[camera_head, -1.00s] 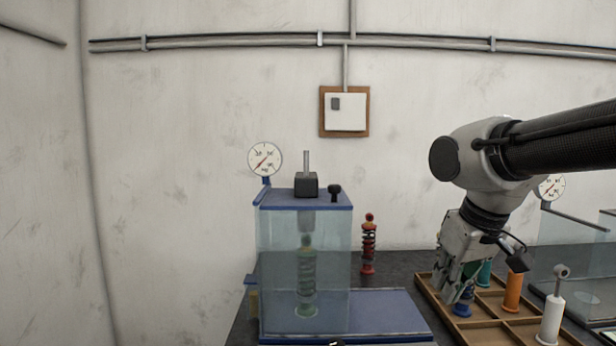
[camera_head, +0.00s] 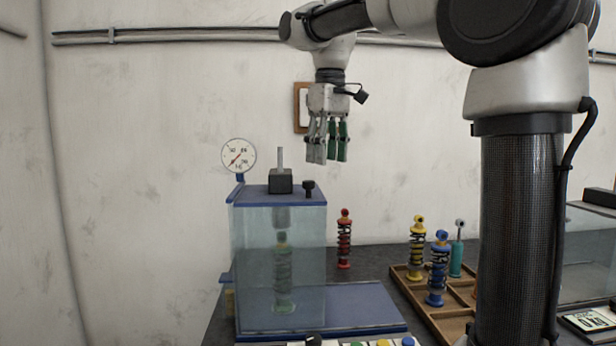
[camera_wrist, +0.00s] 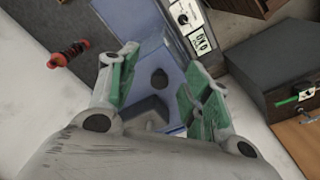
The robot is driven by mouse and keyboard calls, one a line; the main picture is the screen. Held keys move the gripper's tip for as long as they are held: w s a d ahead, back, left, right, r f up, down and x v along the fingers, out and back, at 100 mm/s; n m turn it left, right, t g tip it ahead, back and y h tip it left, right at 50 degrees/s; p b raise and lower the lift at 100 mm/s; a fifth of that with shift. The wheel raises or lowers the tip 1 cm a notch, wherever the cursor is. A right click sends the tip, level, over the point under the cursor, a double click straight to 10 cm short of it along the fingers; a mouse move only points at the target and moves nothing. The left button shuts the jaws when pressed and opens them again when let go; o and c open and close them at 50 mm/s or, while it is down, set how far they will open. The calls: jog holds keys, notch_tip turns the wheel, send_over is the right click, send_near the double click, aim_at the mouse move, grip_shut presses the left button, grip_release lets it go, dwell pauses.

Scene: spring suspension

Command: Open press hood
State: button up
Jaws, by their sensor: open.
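The press hood (camera_head: 300,240) is a clear box with a blue top, shut down around a green spring unit (camera_head: 284,278) on the blue press base (camera_head: 375,305). A small black knob (camera_head: 308,188) stands on the hood's top, next to the black block with a metal rod (camera_head: 280,180). My gripper (camera_head: 326,160) is open and empty, pointing down in the air above and slightly right of the hood. In the wrist view the black knob (camera_wrist: 159,78) shows between the open green-padded fingers, beyond the tips.
A red spring unit (camera_head: 344,240) stands right of the press. A wooden tray (camera_head: 430,318) with several spring units is further right. A gauge (camera_head: 239,155) rises behind the hood's left corner. A button panel (camera_head: 370,342) lies in front.

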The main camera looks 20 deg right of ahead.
aim_at(309, 181)
jog(key=shift+n+g, duration=0.3)
jog(key=shift+n, duration=0.1)
jog(key=w, duration=0.1)
jog(key=w+a+r, duration=0.1)
jog(key=w+a, duration=0.1)
jog(key=shift+w+a+r, duration=0.15)
jog(key=shift+a+r, duration=0.05)
jog(key=shift+r, duration=0.1)
jog(key=shift+w+a, duration=0.2)
notch_tip(309, 181, down, 8)
jog(key=shift+r, duration=0.25)
grip_shut()
